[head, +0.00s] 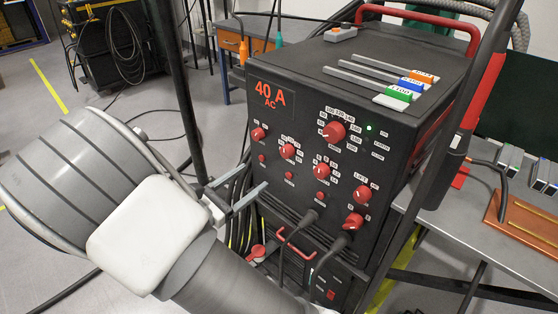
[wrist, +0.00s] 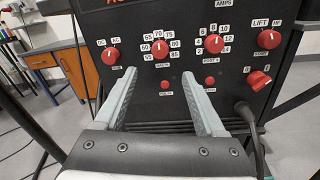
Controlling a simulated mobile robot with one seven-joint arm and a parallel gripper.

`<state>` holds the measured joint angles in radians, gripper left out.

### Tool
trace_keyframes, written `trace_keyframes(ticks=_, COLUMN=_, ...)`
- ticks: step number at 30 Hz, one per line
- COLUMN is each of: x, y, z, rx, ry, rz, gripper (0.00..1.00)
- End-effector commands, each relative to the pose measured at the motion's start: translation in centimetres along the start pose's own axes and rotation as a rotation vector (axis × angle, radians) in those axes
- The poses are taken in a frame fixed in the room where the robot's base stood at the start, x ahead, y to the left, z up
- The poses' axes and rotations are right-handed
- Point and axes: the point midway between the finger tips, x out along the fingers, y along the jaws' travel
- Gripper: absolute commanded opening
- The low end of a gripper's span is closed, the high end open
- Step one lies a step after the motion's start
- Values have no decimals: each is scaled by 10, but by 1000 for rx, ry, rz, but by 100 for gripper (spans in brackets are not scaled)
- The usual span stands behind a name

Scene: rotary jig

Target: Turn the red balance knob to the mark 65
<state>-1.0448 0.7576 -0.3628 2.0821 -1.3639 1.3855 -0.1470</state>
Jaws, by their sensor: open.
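The red balance knob (wrist: 160,48) is on the dark front panel, with white number tags from 55 to 85 around it in the wrist view. The 65 tag (wrist: 149,37) is at its upper left. I cannot clearly read where its pointer stands. The knob also shows in the head view (head: 287,151), left of the panel's middle. My gripper (wrist: 161,78) is open and empty. Its two grey fingers point at the panel, their tips below the balance knob and wider apart than it, not touching it.
Neighbouring red knobs are the AC/DC knob (wrist: 110,54), the post-flow knob (wrist: 213,44) and the lift/HF knob (wrist: 269,39). Small red knobs (wrist: 165,84) lie below. Cables plug in low on the panel (head: 311,217). A dark post (head: 182,90) stands left of the machine.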

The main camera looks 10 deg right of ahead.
Motion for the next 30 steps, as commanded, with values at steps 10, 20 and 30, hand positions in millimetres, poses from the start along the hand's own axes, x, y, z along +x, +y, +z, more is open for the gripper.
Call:
trace_keyframes(ticks=10, x=76, y=-2, z=-3, rx=2, ry=0, rz=-4, gripper=72)
trace_keyframes(ticks=20, x=111, y=0, z=-1, rx=1, ry=1, rz=-1, gripper=72)
trace_keyframes(ticks=30, x=113, y=0, z=0, rx=1, ry=1, rz=-1, gripper=65)
